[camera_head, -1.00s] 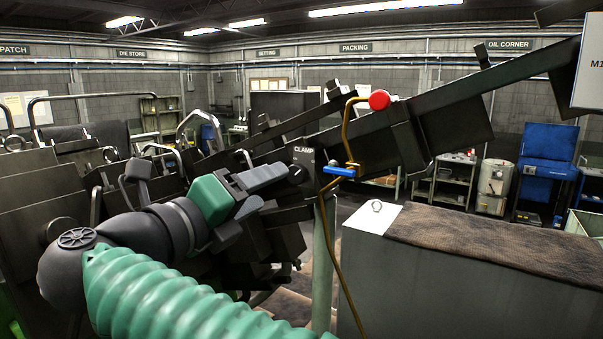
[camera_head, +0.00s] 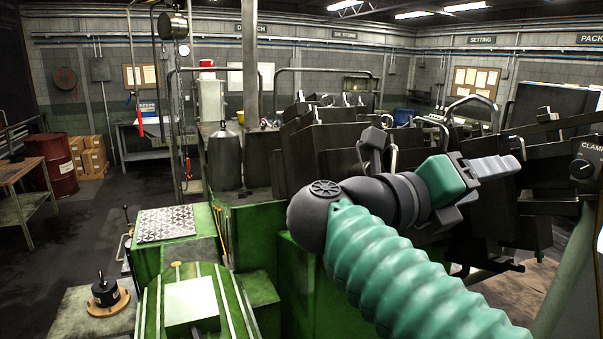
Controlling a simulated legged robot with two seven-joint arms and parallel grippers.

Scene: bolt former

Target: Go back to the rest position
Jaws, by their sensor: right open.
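My right arm, in a ribbed teal sleeve, comes in from the lower right and bends at a dark wrist. My right gripper (camera_head: 492,175) has a green body and grey fingers. It points right, in front of the dark machine parts (camera_head: 335,140), and is open with nothing seen between its fingers. Whether it touches the machine behind it cannot be told. My left gripper is not in view.
The green machine bed (camera_head: 290,275) lies below and left of my arm. A dark box marked CLAMP (camera_head: 590,150) is at the right edge. A red drum (camera_head: 53,165), cardboard boxes (camera_head: 90,157) and a workbench (camera_head: 22,180) stand left.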

